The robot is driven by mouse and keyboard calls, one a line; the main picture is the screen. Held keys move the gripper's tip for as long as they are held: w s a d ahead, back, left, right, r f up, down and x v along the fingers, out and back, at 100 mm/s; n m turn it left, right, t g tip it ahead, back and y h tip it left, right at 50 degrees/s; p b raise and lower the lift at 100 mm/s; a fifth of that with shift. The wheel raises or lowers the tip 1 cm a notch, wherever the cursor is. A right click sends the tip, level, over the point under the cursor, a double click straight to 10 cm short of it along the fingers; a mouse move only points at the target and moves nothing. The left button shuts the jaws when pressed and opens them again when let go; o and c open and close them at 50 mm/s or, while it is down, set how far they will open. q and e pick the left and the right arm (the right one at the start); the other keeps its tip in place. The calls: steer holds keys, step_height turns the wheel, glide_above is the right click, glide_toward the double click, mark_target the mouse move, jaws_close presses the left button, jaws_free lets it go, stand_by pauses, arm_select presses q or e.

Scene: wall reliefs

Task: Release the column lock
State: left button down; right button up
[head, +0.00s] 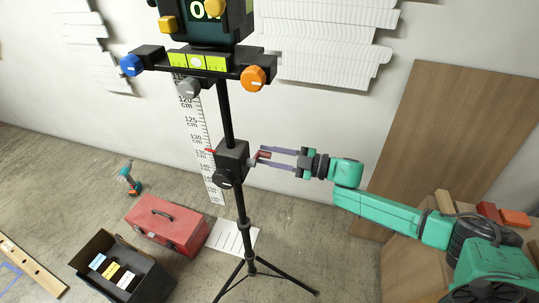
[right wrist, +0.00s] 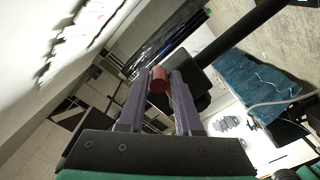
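The column (head: 226,115) is a thin black pole on a tripod. A black block (head: 231,163) is clamped on it at mid-height, with a round black knob (head: 228,179) on its front. A small red lever (head: 263,155) sticks out from the block's right side. My right gripper (head: 262,156) reaches in from the right, with its two purple fingers apart on either side of the lever. In the right wrist view the red lever end (right wrist: 159,80) shows between the fingertips (right wrist: 160,78); whether they touch it is unclear. My left gripper is out of view.
A head with blue (head: 131,65), grey and orange (head: 252,77) knobs tops the column. A ruler (head: 203,140) hangs behind. A red toolbox (head: 167,225), a black bin (head: 125,270) and a drill (head: 130,178) stand left on the floor. A wooden board (head: 440,130) leans at right.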

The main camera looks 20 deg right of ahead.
jaws_close()
steer(key=shift+w+d+r+n+b, duration=0.1)
steer(key=shift+r+n+b, duration=0.3)
steer(key=shift+n+b, duration=0.45)
steer(key=shift+r+n, duration=0.35)
steer(key=shift+n, duration=0.3)
steer(key=shift+r, duration=0.15)
steer(key=o, duration=0.8)
jaws_free()
